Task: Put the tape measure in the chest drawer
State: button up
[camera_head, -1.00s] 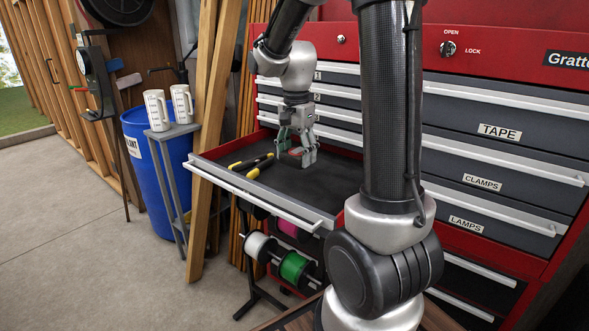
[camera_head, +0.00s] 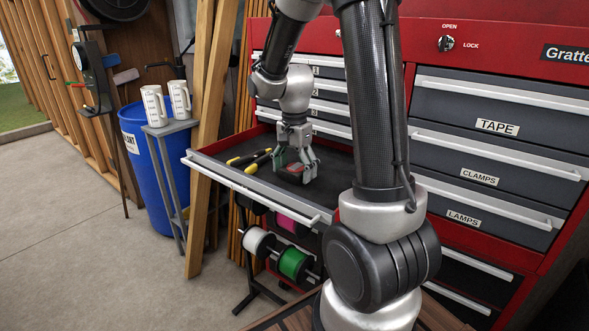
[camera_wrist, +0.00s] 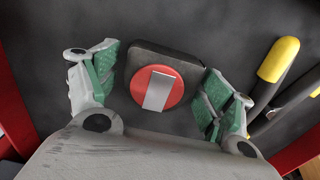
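The tape measure (camera_head: 294,169) is dark with a red round face and a grey strip. It lies in the open chest drawer (camera_head: 325,163), on the dark drawer floor. In the wrist view the tape measure (camera_wrist: 155,85) sits between the two green-padded fingers of my gripper (camera_wrist: 160,95). Gaps show between it and the pads on both sides, so my gripper is open around it. In the head view my gripper (camera_head: 297,165) is low inside the drawer, fingers spread.
Yellow-and-black pliers (camera_head: 250,160) lie in the drawer left of my gripper; their handles (camera_wrist: 278,60) show at the right in the wrist view. Closed drawers labelled TAPE (camera_head: 497,127), CLAMPS and LAMPS are at the right. Wire spools (camera_head: 294,263) hang below the open drawer.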

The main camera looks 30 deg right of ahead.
aim_at(294, 168)
jog(key=shift+r, duration=0.1)
notch_tip(294, 168, up, 12)
jog(key=s+a+r+n+t, duration=0.1)
jog(key=s+a+n+t, duration=0.1)
jog(key=s+n, duration=0.5)
jog(key=s+a+r+n+t, duration=0.1)
jog(key=s+n+t, duration=0.1)
jog(key=s+n, duration=0.5)
jog(key=s, duration=0.5)
jog(key=shift+a+r, duration=0.3)
jog(key=shift+a, duration=0.1)
